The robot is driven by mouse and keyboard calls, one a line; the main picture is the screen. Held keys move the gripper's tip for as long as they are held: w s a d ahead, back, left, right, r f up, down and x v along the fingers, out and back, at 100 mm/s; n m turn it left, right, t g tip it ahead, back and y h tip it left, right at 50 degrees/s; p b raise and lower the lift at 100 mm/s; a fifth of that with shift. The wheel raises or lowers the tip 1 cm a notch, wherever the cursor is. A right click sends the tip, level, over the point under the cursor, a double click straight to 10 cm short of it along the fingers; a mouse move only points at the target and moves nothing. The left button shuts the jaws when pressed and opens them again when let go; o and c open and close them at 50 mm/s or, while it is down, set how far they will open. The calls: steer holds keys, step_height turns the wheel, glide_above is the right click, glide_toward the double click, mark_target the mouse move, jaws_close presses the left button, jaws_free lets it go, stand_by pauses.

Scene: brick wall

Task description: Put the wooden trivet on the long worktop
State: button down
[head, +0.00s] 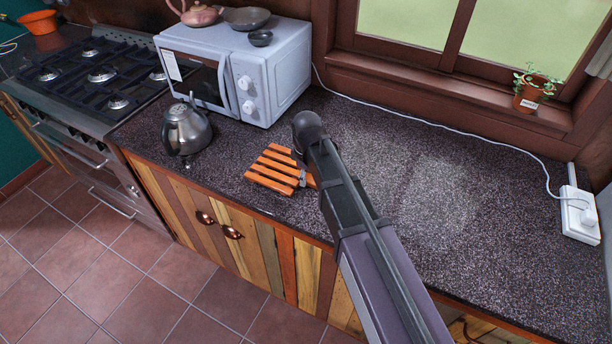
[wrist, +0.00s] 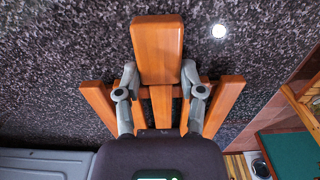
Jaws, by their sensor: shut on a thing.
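The wooden trivet (head: 271,170), made of orange-brown slats, is over the front part of the dark speckled long worktop (head: 450,190), right of the kettle. I cannot tell for sure whether it rests on the worktop or hangs just above it. My gripper (head: 302,179) is at the trivet's right end, partly hidden by my arm. In the wrist view my gripper (wrist: 160,82) has its two grey fingers shut on the trivet, one on each side of its middle slat (wrist: 157,45). The trivet's slats fan out between and beside the fingers.
A steel kettle (head: 186,130) stands left of the trivet, in front of a white microwave (head: 275,75). A gas stove (head: 95,80) is at the far left. A cable (head: 440,128) runs along the back to a socket box (head: 580,215). The worktop's right part is clear.

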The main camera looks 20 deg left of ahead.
steer(key=shift+f, duration=0.1)
steer(key=shift+c, duration=1)
jaws_free()
steer(key=shift+r, duration=0.2)
step_height(320, 180, up, 12)
steer(key=p, duration=1.2)
steer(key=shift+d+f, duration=0.1)
steer(key=s+d+m, duration=0.2)
steer(key=d+m, duration=1.5)
steer(key=d, duration=2.5)
steer(key=shift+s, duration=0.2)
